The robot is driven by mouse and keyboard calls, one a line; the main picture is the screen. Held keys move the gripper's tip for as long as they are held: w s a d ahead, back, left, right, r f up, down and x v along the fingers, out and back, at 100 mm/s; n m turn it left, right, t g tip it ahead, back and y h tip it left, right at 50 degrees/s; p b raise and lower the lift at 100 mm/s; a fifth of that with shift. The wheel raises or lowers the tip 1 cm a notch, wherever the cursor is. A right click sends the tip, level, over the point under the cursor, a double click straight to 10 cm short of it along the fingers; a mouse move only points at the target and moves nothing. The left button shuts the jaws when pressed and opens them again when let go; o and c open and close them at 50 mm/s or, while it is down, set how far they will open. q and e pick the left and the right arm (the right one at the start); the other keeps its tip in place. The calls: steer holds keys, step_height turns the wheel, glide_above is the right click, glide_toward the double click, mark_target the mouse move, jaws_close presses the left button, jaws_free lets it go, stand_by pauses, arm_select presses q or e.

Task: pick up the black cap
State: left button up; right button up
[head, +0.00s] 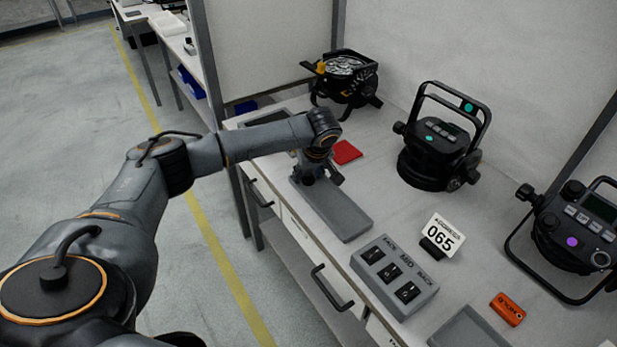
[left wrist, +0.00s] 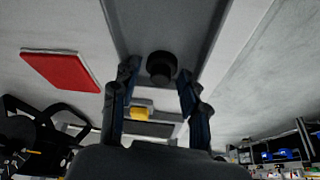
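The black cap (left wrist: 161,66) is a small dark round piece on a grey tray. The left wrist view shows it between the tips of my left gripper, with a gap to each finger. My left gripper (left wrist: 158,82) is open, its two dark fingers spread. In the head view my left gripper (head: 316,174) points down over the far end of the grey tray (head: 345,215), low to it. There the cap cannot be told apart from the dark fingers. My right gripper is not in view.
A red pad (head: 345,152) lies beside the gripper; it also shows in the left wrist view (left wrist: 60,69). Lamps (head: 440,150) stand along the back and right. A 065 sign (head: 442,238), a grey button box (head: 394,277) and an orange block (head: 507,309) are nearer.

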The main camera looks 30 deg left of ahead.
arm_select(q)
steer(key=c, duration=0.5)
steer(key=shift+r, duration=0.6)
steer(key=s+d+r, duration=0.2)
steer(key=s+r, duration=0.1)
steer(key=r, duration=0.1)
steer(key=s+d+r, duration=0.3)
steer(key=s+r, duration=0.1)
steer(key=s+d+r, duration=0.3)
steer(key=s, duration=0.1)
steer(key=shift+s+d+r, duration=0.1)
steer(key=shift+d+r, duration=0.15)
steer(key=shift+r, duration=0.15)
